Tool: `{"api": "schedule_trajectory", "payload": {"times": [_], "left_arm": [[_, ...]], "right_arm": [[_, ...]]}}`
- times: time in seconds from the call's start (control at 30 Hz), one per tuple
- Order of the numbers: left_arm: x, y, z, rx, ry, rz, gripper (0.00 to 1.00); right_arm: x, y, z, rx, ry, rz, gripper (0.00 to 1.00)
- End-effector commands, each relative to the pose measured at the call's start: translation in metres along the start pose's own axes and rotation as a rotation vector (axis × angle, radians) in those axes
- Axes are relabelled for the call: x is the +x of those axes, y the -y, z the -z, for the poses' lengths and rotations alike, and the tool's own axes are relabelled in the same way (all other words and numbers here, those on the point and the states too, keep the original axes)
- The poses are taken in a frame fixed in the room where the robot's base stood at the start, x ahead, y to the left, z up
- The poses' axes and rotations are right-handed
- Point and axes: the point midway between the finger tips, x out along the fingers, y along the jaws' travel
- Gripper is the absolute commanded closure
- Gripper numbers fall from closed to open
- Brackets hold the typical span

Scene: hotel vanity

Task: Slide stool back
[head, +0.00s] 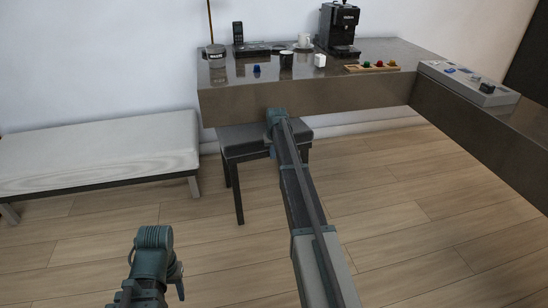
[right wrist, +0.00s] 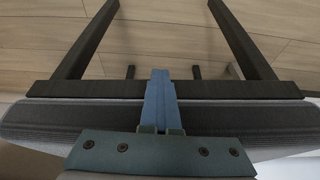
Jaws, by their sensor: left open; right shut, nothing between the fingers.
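The stool (head: 240,152) has a dark grey padded seat and dark legs. In the head view it stands at the left end of the vanity (head: 300,95), its far part under the counter. The stool's seat (right wrist: 60,116) and legs also show in the right wrist view. My right gripper (head: 272,150) is shut and empty at the seat; its closed fingers (right wrist: 160,85) overlap the seat's edge in the wrist view. I cannot tell whether they touch. My right arm hides part of the stool. My left gripper (head: 178,280) is open, low in front, away from the stool.
A pale bench (head: 95,150) stands along the wall to the left of the stool. The counter holds a coffee machine (head: 338,28), a phone (head: 238,36), cups and a wooden tray (head: 372,68). The wooden floor (head: 410,200) is clear in front and to the right.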

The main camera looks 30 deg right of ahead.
Motion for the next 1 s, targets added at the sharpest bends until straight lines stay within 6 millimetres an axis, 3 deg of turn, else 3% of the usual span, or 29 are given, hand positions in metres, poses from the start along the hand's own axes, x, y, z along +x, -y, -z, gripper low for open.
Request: {"api": "schedule_trajectory", "payload": {"times": [0.03,0.4,1.0], "left_arm": [[0.001,0.0,0.0,0.0,0.0,0.0,0.5],[0.001,0.0,0.0,0.0,0.0,0.0,0.5],[0.0,0.0,0.0,0.0,0.0,0.0,0.5]], "right_arm": [[0.006,0.002,0.018,-0.001,-0.015,0.002,1.0],[0.017,0.002,0.057,-0.001,-0.015,0.002,1.0],[0.014,0.004,0.05,-0.002,-0.015,0.002,1.0]]}}
